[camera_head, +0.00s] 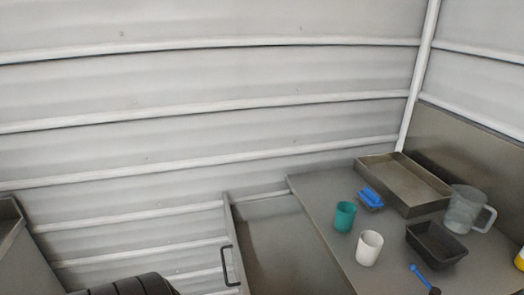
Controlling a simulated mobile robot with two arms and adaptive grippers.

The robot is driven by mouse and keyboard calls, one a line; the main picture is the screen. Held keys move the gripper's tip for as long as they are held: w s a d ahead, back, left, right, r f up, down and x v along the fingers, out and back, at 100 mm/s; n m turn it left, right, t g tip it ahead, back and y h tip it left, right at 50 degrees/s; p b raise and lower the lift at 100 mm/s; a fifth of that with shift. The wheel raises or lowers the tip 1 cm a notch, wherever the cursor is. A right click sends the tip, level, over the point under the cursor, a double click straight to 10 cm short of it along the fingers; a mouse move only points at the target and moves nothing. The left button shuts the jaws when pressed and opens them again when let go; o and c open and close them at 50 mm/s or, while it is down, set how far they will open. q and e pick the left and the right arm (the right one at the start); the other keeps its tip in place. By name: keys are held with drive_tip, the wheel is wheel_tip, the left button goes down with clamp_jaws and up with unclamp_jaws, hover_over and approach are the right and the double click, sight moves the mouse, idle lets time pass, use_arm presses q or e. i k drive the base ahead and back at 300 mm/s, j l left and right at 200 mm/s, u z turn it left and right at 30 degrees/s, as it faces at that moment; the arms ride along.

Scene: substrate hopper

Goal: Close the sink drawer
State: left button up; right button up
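The sink drawer (285,235) stands open, pulled out to the left from under the grey counter (312,190). Its shallow, flat inside is visible and looks empty. Its front edge carries a black bar handle (228,266) on the left side. The near end of the drawer is cut off by the bottom of the picture. Neither of my grippers shows in the head view.
On the counter are a teal cup (345,216), white cup (369,248), blue item (370,197), metal tray (372,161), dark bin (437,243), clear jug (462,208) and blue-handled tool (419,274). A grey edge (12,225) stands at far left. A ribbed wall closes the back.

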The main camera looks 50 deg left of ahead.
sight(276, 250)
drive_tip(key=u, duration=0.45)
drive_tip(key=k+j+u, duration=0.1)
drive_tip(key=u, duration=0.3)
drive_tip(key=k+u, duration=0.1)
drive_tip(key=u, duration=0.35)
drive_tip(key=j+u, duration=0.15)
drive_tip(key=u, duration=0.3)
